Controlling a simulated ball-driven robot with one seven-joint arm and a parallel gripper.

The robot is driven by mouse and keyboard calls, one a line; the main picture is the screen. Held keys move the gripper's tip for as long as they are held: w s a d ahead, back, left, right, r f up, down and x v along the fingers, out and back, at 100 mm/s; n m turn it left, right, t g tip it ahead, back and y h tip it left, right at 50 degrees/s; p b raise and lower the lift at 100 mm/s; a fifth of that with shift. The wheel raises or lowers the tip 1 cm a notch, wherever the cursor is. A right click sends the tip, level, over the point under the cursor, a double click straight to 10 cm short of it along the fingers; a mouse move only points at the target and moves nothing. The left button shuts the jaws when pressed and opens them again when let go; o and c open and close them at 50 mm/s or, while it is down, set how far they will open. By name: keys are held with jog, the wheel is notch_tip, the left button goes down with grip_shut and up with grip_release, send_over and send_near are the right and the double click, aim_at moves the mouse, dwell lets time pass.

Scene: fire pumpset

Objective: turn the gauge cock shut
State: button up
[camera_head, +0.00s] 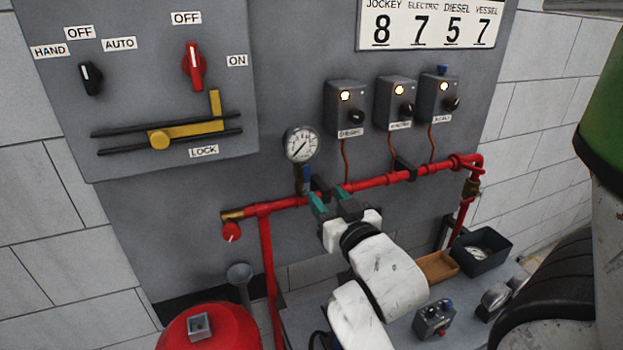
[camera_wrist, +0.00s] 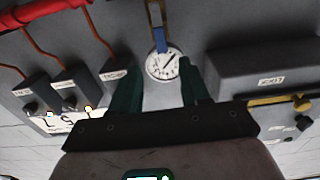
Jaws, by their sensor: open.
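The gauge cock has a blue lever (camera_head: 307,173) on the brass-coloured stem below the round white pressure gauge (camera_head: 301,144), above the red pipe. In the wrist view, which is upside down, the blue lever (camera_wrist: 160,43) looks in line with the stem, and the gauge (camera_wrist: 162,66) shows between my fingers. My gripper (camera_head: 326,194) has green fingers that are open and empty. It is in front of the red pipe, just below and right of the lever. In the wrist view my gripper (camera_wrist: 160,62) points toward the gauge and lever, apart from the lever.
The red pipe (camera_head: 375,182) runs across the panel behind my gripper. Three small control boxes (camera_head: 345,105) with lit lamps hang to the right. A panel with a yellow locking bar (camera_head: 187,131) is at left. A red-capped valve (camera_head: 231,232) ends the pipe.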

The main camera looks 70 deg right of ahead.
aim_at(307, 174)
jog(key=x, duration=0.8)
jog(key=shift+w, duration=0.1)
jog(key=shift+w+d, duration=0.35)
jog(key=shift+c, duration=0.4)
grip_shut()
